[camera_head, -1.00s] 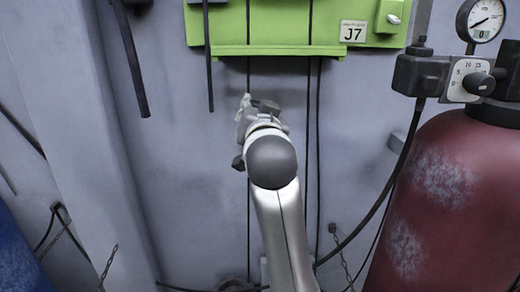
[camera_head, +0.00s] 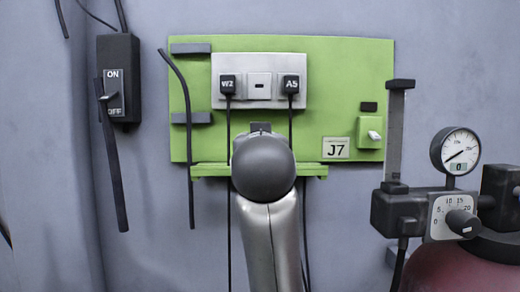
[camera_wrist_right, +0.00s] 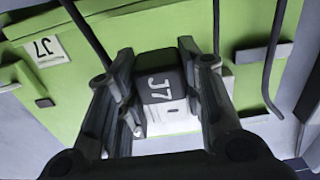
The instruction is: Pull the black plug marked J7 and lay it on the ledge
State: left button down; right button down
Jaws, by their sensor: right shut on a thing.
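The black plug marked J7 (camera_wrist_right: 165,84) is between the two fingers of my right gripper (camera_wrist_right: 163,68), which is shut on it. A pale piece with a dark slot shows just below it in the wrist view; I cannot tell whether it belongs to the plug. In the head view my dark wrist joint hides this gripper and plug. The green ledge (camera_head: 210,170) runs along the panel's lower edge, its middle behind my arm. The middle socket (camera_head: 259,86) has no plug in it. My left gripper is not in view.
Plugs W2 (camera_head: 228,84) and A5 (camera_head: 291,84) sit on either side of the middle socket, with cables hanging down. A loose black cable (camera_head: 188,130) hangs at left. A gauge (camera_head: 460,151) and regulator (camera_head: 400,210) stand at right. The ledge's ends look clear.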

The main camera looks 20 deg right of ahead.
jog(key=shift+f+x, duration=0.2)
jog(key=shift+x, duration=1.3)
jog(key=shift+f+p+x, duration=0.1)
jog(key=shift+p+x, duration=0.3)
jog(key=shift+x, duration=0.75)
jog(key=shift+f+p+x, duration=0.15)
jog(key=shift+p+x, duration=0.25)
jog(key=shift+x, duration=0.75)
jog(key=shift+w+d+f, duration=0.2)
jog(key=shift+a+f+b, duration=0.1)
jog(key=shift+f+b, duration=0.4)
jog(key=shift+f, duration=0.1)
jog(key=c, duration=0.9)
grip_release()
jog(key=shift+s, duration=0.1)
